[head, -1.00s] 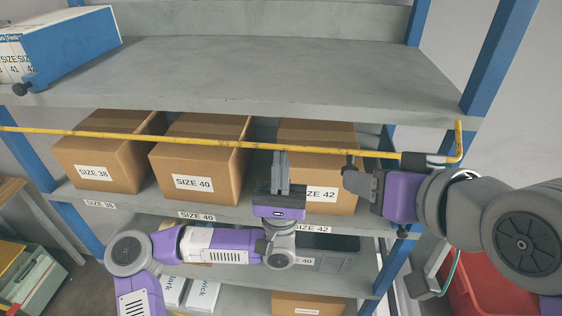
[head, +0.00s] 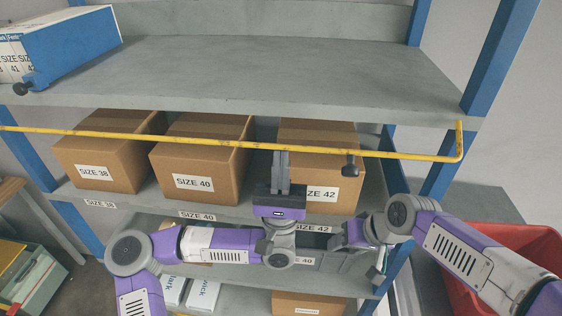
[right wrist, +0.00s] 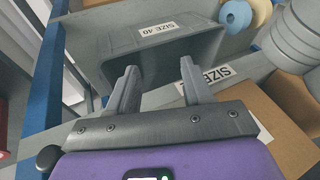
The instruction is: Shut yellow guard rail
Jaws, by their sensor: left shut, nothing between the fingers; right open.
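The yellow guard rail (head: 215,142) runs across the shelf front, just below the top board, in the head view. Its right end bends upward beside the right blue post, and its left end runs out of the picture. My left gripper (head: 281,155) is shut and empty, fingers pointing up, with its tips right at the rail's lower edge. I cannot tell whether they touch it. My right gripper (right wrist: 155,90) is open and empty in the right wrist view, facing a grey bin (right wrist: 125,47) labelled SIZE 40. In the head view its fingers are hard to make out, below the rail.
Brown boxes (head: 195,158) labelled SIZE 38, 40 and 42 stand behind the rail. A black knob (head: 350,165) hangs near the rail before the rightmost box. A blue box (head: 75,45) sits on the otherwise bare top board (head: 260,65). A red bin (head: 510,240) stands at right.

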